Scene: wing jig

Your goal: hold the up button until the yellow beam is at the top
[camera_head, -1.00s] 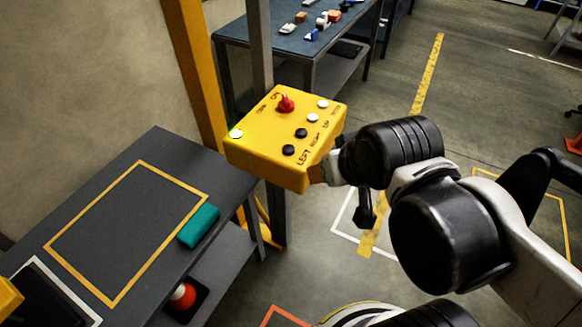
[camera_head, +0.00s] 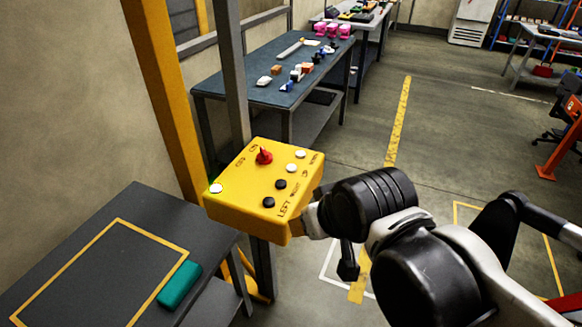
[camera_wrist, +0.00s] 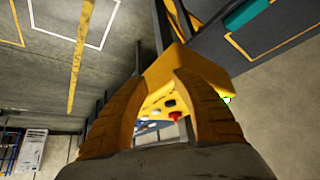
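A yellow control box (camera_head: 240,205) stands by a grey post in the head view. Its top has a red knob, two black buttons and two white buttons; the white up button (camera_head: 292,167) is nearer me than the other white one. A separate white round piece with a green edge sits at the left corner. My gripper (camera_wrist: 160,75) is at the box's right side, largely hidden by my arm in the head view. In the wrist view its orange fingers stand apart, with box and buttons showing between them. Contact with a button cannot be made out. No raised yellow beam is identifiable.
A dark table (camera_head: 60,250) with a teal block (camera_head: 179,285) stands at the lower left. An orange-yellow upright (camera_head: 165,90) rises behind the box. A blue-topped bench (camera_head: 235,80) with small parts stands behind. Open floor (camera_head: 440,130) lies to the right.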

